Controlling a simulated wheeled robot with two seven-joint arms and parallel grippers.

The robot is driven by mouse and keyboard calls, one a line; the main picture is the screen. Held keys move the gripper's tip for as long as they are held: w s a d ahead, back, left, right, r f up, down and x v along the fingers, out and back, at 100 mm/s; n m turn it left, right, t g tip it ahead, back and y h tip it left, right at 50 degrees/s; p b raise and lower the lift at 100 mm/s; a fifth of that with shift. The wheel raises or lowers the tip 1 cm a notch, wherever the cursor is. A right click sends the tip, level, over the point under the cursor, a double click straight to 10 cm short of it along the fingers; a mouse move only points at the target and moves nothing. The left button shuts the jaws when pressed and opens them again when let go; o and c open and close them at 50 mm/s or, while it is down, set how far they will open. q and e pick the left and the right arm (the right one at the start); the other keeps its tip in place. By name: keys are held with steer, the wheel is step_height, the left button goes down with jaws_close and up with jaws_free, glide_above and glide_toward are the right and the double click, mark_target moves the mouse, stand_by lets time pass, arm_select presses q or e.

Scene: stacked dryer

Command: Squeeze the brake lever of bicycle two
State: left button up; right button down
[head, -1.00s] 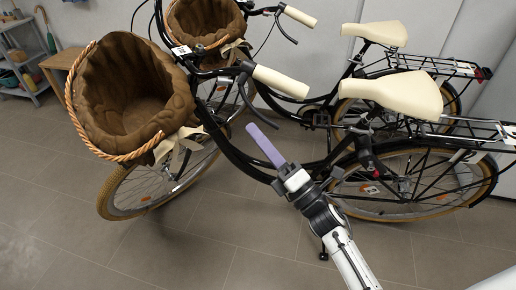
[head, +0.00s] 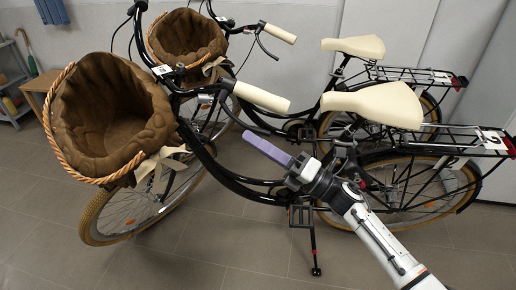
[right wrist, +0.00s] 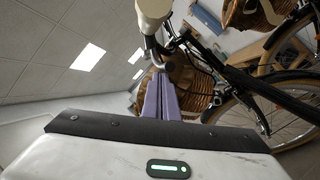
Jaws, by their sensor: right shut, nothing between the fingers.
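The front bicycle (head: 249,188) is black with a cream saddle; the plate on its rear rack (head: 491,139) appears to read 2. Its cream handlebar grip (head: 262,97) points right, and its dark brake lever (head: 226,100) is partly hidden around the grip. My right gripper (head: 248,137), with purple fingers, is shut and empty, below the grip and apart from it in the head view. In the right wrist view the shut fingers (right wrist: 161,98) point up toward the cream grip (right wrist: 152,14) and a dark lever part (right wrist: 152,48); contact cannot be told. My left gripper is out of view.
A second black bicycle with a cream saddle (head: 353,46) stands close behind, its own brake lever (head: 265,47) visible. A brown-lined basket (head: 105,115) hangs at the front bicycle's handlebar. Tiled floor (head: 190,255) is free in front.

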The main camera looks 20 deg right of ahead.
steer(key=shift+w+d+r+n+g+y+b, duration=0.15)
steer(key=shift+w+d+r+n+g+b, duration=0.2)
steer(key=shift+d, duration=0.25)
steer(key=shift+w+d+r+n+g+y+b, duration=0.15)
steer(key=shift+w+d+r+b, duration=0.2)
steer(key=shift+d, duration=0.25)
steer(key=shift+f, duration=0.1)
steer(key=b, duration=0.2)
glide_toward(264, 132)
steer(key=s+a+f, duration=0.2)
steer(key=f, duration=0.1)
steer(key=shift+s+a, duration=0.2)
steer(key=shift+s, duration=0.1)
steer(key=shift+f, duration=0.1)
